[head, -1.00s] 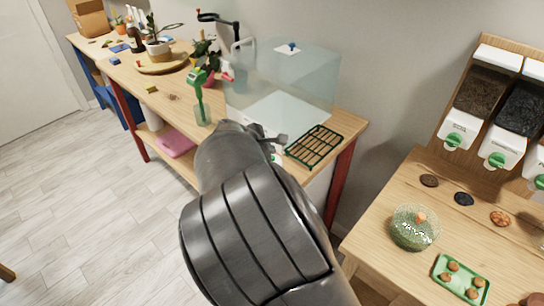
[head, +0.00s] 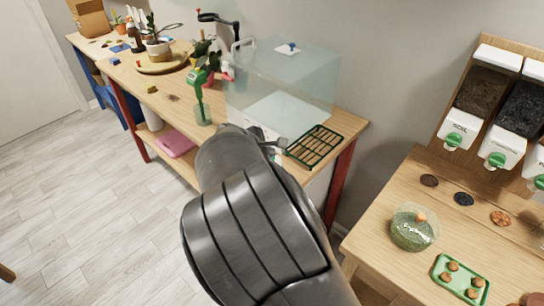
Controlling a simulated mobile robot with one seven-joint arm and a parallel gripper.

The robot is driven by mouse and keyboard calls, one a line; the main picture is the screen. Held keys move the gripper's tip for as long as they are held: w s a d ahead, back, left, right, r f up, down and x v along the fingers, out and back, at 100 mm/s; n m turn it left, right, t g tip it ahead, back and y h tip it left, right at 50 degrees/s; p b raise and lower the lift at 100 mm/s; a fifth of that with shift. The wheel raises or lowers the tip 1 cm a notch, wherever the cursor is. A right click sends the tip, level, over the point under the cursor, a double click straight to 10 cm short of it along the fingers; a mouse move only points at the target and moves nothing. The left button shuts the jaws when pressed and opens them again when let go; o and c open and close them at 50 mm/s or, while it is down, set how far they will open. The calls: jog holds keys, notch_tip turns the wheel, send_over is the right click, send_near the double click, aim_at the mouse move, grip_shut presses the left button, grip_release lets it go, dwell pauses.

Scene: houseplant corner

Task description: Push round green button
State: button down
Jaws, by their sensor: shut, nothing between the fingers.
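My gripper (head: 280,144) is small in the head view, at the far end of my dark grey arm, close to the front of a clear glass tank (head: 300,82) on the wooden bench. Its fingers are shut with nothing between them. The round green button cannot be made out clearly now. My arm and gripper cover much of the tank's lower front, where a bit of white panel shows. Whether the gripper touches anything there cannot be told.
A dark green rack (head: 315,146) lies on the bench right of the gripper. A green spray bottle (head: 201,105) stands to its left. At right, a second table holds a round glass jar (head: 414,228) and a green tray (head: 461,278), with dispensers (head: 498,150) behind.

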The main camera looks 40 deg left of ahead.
jog(key=shift+f, duration=0.2)
jog(key=shift+r, duration=0.7)
notch_tip(320, 180, up, 6)
dwell(0.6)
dwell(0.5)
